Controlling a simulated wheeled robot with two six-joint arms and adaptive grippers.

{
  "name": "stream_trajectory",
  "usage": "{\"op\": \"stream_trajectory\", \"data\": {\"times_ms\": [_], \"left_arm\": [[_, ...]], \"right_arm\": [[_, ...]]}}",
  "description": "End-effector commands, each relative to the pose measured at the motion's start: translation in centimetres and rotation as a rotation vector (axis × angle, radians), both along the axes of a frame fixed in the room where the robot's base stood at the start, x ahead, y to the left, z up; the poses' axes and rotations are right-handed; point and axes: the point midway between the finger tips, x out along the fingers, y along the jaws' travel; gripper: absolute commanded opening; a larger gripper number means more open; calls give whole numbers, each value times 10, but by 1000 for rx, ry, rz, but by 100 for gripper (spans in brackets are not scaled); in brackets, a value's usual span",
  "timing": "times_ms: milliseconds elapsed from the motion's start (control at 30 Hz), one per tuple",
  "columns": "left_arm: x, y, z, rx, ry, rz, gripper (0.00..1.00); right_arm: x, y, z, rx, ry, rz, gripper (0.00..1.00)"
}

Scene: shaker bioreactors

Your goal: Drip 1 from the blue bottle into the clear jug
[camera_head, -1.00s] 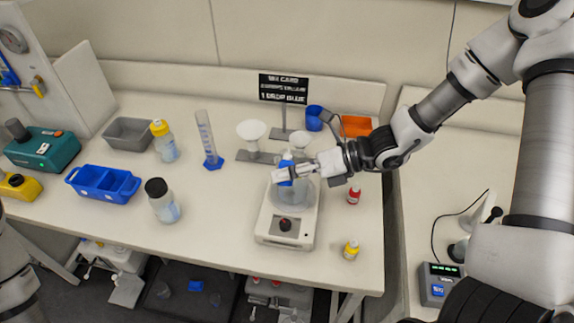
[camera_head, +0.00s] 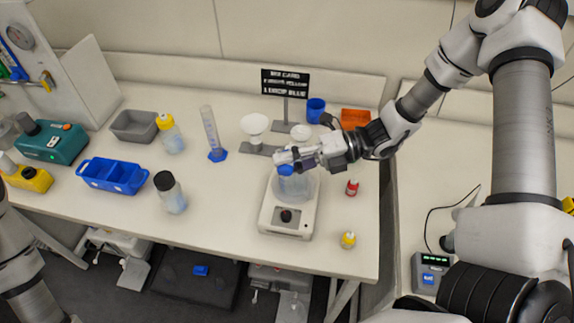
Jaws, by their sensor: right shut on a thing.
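The clear jug (camera_head: 311,188) stands on a white stirrer-like device (camera_head: 286,220) with a dark knob, right of the table's middle. My right gripper (camera_head: 287,158) is shut on the blue bottle (camera_head: 289,183), directly over the jug's mouth. The bottle's blue part shows below the fingers and overlaps the jug in the picture. Its white tip is not visible, and I cannot tell whether a drop is falling. My left gripper is out of view; only part of my left arm shows at the lower left.
A sign (camera_head: 285,82), blue cup (camera_head: 316,110) and orange bin (camera_head: 355,118) are behind. A white funnel (camera_head: 254,124) and blue-based cylinder (camera_head: 212,135) stand left.

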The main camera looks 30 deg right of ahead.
Motion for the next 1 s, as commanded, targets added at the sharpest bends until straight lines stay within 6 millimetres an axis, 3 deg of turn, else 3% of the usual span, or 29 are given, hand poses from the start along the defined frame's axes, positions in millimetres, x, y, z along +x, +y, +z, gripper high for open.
{"op": "stream_trajectory", "data": {"times_ms": [667,1000], "left_arm": [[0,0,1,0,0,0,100],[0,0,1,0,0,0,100]], "right_arm": [[35,-27,17,195,260,0,5],[36,-28,22,249,335,2,5]]}}
